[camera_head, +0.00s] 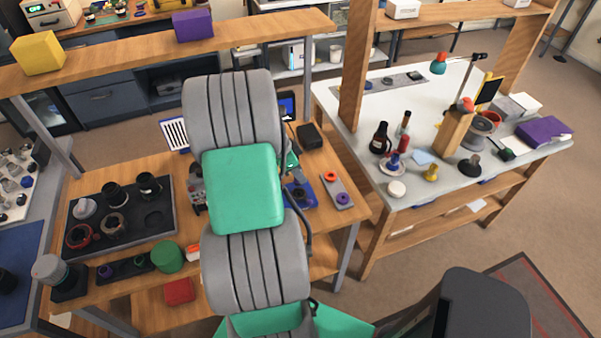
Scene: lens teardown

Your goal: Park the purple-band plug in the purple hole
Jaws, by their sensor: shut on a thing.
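A grey plate (345,188) lies at the right end of the wooden workbench. It has an orange-red ring (330,176) at its far end and a dark, faintly purple round spot (341,198) at its near end; I cannot tell if that spot is an open hole. A small purple-ringed round part (105,271) sits on a black strip at the front left of the bench. I cannot make out the purple-band plug for certain.
A black tray (134,236) with several lens parts stands at the left, near a green cylinder (167,257). A blue fixture (301,194) and a black box (310,136) are right of my arm. A white table (345,97) with bottles stands further right, across a gap.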

